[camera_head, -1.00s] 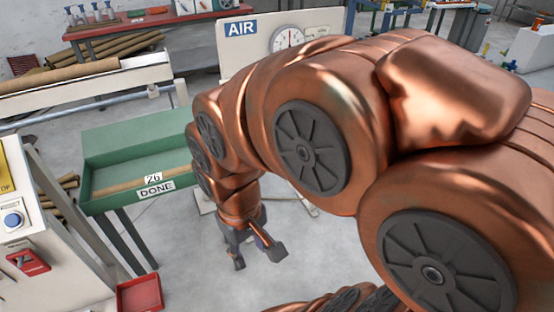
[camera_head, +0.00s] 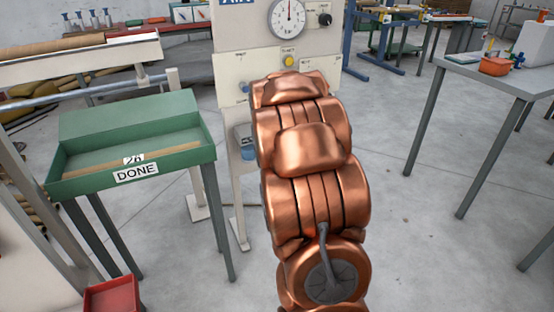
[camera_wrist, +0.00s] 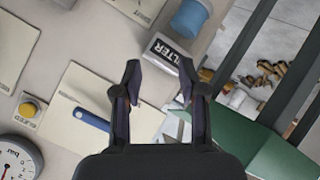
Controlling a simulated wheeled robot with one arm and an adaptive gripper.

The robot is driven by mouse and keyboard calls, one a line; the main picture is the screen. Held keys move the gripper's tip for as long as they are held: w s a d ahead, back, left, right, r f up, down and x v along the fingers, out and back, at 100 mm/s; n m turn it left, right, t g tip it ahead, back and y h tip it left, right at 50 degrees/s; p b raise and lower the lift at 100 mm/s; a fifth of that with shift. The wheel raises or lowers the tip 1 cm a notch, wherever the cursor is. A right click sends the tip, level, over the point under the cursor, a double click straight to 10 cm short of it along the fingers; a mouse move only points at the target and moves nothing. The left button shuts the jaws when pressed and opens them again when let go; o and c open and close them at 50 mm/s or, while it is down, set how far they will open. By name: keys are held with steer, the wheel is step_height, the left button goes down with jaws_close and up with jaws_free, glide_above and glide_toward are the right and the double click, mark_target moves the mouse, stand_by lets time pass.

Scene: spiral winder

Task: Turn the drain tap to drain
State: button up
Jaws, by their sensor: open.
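The air panel (camera_head: 222,70) stands behind my arm in the head view. Its filter unit (camera_head: 241,131), with a blue bowl (camera_head: 248,153) below, shows left of my arm. In the wrist view the block marked FILTER (camera_wrist: 166,52) lies just beyond my gripper (camera_wrist: 158,68), whose fingers are spread and empty. The blue bowl (camera_wrist: 189,18) is above the block there. A blue lever (camera_wrist: 91,119) lies left of the fingers on a pale plate. I cannot make out a separate drain tap. My gripper is hidden behind my arm in the head view.
A pressure gauge (camera_head: 289,16), a yellow button (camera_head: 289,61) and a black knob (camera_head: 325,19) are on the panel. A green tray table marked DONE (camera_head: 82,183) stands close on the left. Open floor lies right, before a grey table (camera_head: 500,82).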

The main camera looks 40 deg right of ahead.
steer(key=w+d+f+n+t+b, duration=0.1)
steer(key=d+f+n+t+b, duration=0.2)
steer(key=d+f+t+b, duration=0.75)
steer(key=w+d+f+g, duration=0.2)
steer(key=w+d+g, duration=0.2)
steer(key=w, duration=0.3)
steer(key=shift+w+f, duration=0.25)
steer(key=shift+f, duration=0.05)
steer(key=shift+a, duration=0.1)
jaws_close()
